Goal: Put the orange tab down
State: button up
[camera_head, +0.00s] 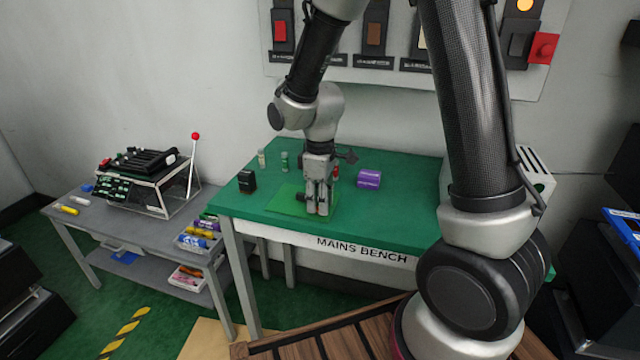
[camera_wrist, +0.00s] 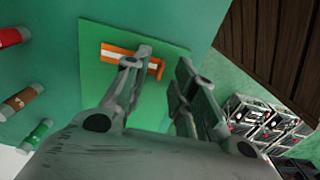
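The orange tab (camera_wrist: 114,52), with a white stripe, shows at the light green mat (camera_wrist: 97,85) in the wrist view. It looks flat on the mat, though contact is hard to confirm. My gripper (camera_wrist: 163,62) is over it with fingers apart. The left finger crosses in front of the tab, and the tab's right end shows in the gap between the fingers, apart from the right finger. In the head view my gripper (camera_head: 317,212) points down at the mat (camera_head: 284,204) on the green bench (camera_head: 390,215); the tab is mostly hidden there.
A purple block (camera_head: 369,179) stands right of my gripper, a black block (camera_head: 247,181) left. Small cylinders (camera_head: 262,158) stand at the back left. A grey table (camera_head: 75,222) with a red-knobbed lever fixture (camera_head: 150,180) is to the left. Wall switches (camera_head: 374,35) hang behind the bench.

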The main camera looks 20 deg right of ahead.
notch_tip(320, 180, up, 10)
jog(key=s+d+r+m+t, duration=0.2)
jog(key=s+d+r+m, duration=0.3)
jog(key=s+d, duration=0.2)
jog(key=s+d+r+m+t, duration=0.2)
jog(key=s+d+r+m, duration=0.3)
jog(key=s+d, duration=0.3)
jog(key=s+r, duration=0.1)
jog(key=s, duration=0.3)
jog(key=shift+r+m, duration=0.25)
jog(key=shift+m, duration=0.15)
